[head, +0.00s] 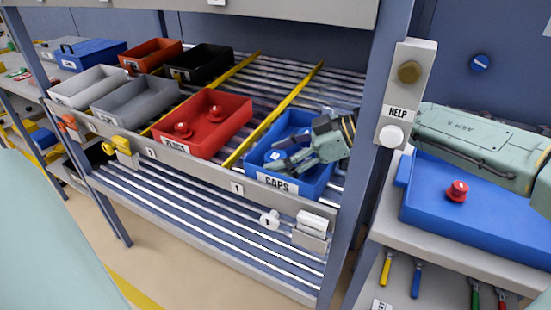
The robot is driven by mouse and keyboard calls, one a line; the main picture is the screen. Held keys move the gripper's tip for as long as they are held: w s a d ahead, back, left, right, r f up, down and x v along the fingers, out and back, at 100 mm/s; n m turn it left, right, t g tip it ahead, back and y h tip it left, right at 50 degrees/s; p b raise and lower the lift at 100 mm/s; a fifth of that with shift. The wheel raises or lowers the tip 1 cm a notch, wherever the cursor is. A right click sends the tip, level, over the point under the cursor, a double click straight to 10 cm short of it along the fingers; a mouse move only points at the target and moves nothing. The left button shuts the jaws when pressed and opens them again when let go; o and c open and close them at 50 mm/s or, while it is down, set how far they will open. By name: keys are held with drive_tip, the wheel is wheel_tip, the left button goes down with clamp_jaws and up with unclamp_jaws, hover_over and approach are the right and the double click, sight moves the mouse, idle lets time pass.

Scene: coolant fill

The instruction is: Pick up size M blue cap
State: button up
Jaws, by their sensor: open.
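A blue bin (308,187) labelled CAPS sits on the roller shelf at the right end of the row. My gripper (271,157) reaches into this bin from the right, with its fingers pointing left and spread open. A small blue and white item (272,155), which looks like a cap, lies in the bin between or just beyond the fingertips. I cannot tell whether the fingers touch it, and its size mark is too small to read. The gripper and wrist hide the right part of the bin, so other caps there cannot be seen.
A red bin (225,109) with red plugs stands left of the CAPS bin, past a yellow divider (263,128). Grey, black and orange bins stand farther left. A shelf post (365,150) with a HELP panel (397,112) stands close right of my wrist.

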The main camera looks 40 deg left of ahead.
drive_tip(key=shift+c, duration=0.2)
drive_tip(key=c, duration=1)
drive_tip(key=shift+r, duration=0.1)
